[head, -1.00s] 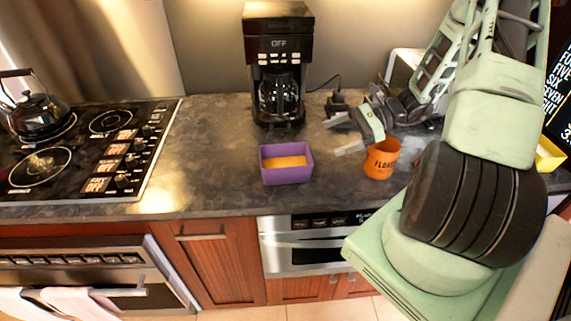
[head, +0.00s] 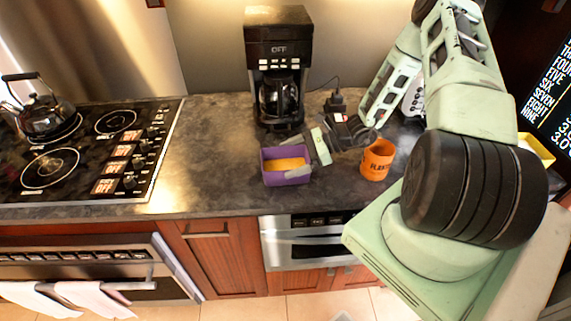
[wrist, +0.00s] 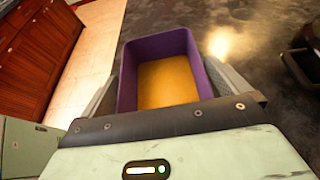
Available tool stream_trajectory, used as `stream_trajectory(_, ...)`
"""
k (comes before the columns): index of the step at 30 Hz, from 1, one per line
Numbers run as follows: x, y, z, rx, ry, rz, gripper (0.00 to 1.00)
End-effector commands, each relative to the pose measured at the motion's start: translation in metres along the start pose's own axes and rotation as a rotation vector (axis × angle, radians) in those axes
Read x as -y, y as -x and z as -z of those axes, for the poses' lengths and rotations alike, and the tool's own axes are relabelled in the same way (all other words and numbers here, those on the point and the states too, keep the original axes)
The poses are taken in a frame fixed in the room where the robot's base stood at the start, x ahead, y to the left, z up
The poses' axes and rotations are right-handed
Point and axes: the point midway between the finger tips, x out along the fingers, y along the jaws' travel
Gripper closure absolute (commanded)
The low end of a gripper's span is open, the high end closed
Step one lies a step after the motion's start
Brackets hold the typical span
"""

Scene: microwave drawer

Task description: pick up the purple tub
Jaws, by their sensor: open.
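The purple tub (head: 282,179) is a small rectangular open box with a yellow-orange inside, upright on the dark counter in front of the coffee maker. My gripper (head: 306,155) is at the tub's right side in the head view, its jaws open. In the wrist view the tub (wrist: 127,76) lies between the two spread fingers of my gripper (wrist: 165,72), one finger along each long side. The right finger is very close to the tub's wall; I cannot tell whether it touches. The lower fingers are partly hidden behind the gripper's front edge.
An orange cup (head: 376,160) stands on the counter to the right, near my arm. A black coffee maker (head: 279,60) stands behind the tub. A stove (head: 80,150) with a kettle (head: 38,112) is at the left. Counter (head: 205,165) left of the tub is clear.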

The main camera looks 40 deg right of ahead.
Motion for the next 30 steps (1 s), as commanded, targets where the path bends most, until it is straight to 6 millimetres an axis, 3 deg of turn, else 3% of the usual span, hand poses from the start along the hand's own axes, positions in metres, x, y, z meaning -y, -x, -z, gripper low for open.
stream_trajectory(8,0.000,-0.005,0.001,-0.002,0.000,0.001,0.00)
stream_trajectory(9,0.000,-0.005,0.001,-0.001,0.000,0.001,0.03)
stream_trajectory(12,0.000,-0.005,0.001,-0.001,0.000,0.001,0.31)
stream_trajectory(13,0.000,-0.005,0.001,-0.001,0.000,0.001,0.33)
stream_trajectory(23,0.000,-0.004,-0.001,-0.001,0.000,0.001,0.33)
stream_trajectory(30,0.001,0.002,-0.015,-0.002,0.003,0.002,0.33)
